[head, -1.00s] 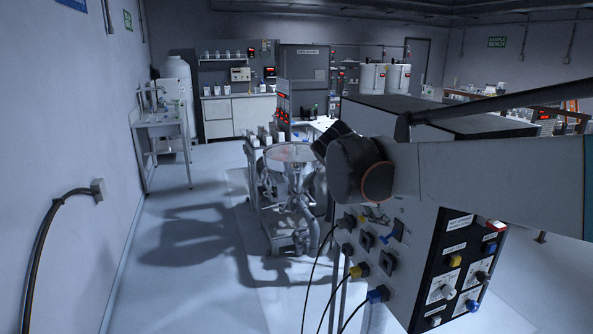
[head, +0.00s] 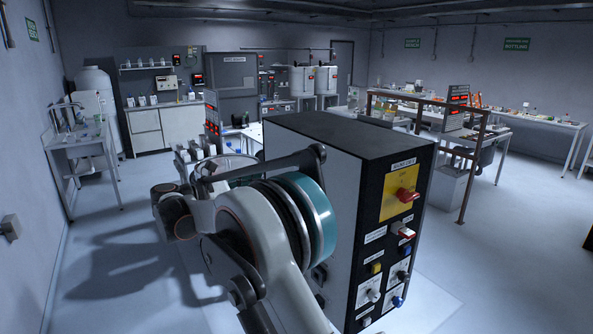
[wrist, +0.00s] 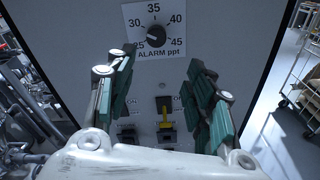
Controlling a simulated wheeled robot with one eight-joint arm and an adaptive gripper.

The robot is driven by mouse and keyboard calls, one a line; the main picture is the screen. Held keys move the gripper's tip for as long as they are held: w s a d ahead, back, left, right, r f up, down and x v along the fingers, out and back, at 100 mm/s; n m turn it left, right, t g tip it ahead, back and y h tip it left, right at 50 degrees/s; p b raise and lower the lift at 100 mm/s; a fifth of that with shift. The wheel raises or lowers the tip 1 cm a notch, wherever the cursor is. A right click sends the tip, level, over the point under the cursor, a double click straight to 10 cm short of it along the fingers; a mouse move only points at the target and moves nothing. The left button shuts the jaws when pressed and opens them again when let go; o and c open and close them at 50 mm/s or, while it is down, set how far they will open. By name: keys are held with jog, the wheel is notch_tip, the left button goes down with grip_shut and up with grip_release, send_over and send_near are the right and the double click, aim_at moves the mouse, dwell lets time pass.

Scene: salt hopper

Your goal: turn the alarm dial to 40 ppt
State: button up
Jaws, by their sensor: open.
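The alarm dial (wrist: 156,34) is a black round knob on a white scale plate marked ALARM ppt, near the top of the wrist view. The scale's numbers run from 25 at lower left over 35 at the top to 45 at lower right. A pale mark on the knob seems to lie toward the lower left, near 25, but it is too small to be sure. My gripper (wrist: 158,66) is open and empty, its teal-padded fingers spread below the dial in the picture, apart from the knob. In the head view my arm hides the dial's face.
The dark-topped cabinet (head: 345,135) has a side panel with a red knob (head: 407,195) and several smaller controls. A wire cart (wrist: 302,75) stands at right. Floor is clear at left.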

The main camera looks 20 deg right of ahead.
jog(key=w+d+h, duration=0.1)
jog(key=w+d, duration=0.3)
jog(key=d, duration=0.7)
jog(key=shift+n+p, duration=0.3)
jog(key=shift+f, duration=0.1)
jog(key=c, duration=1.1)
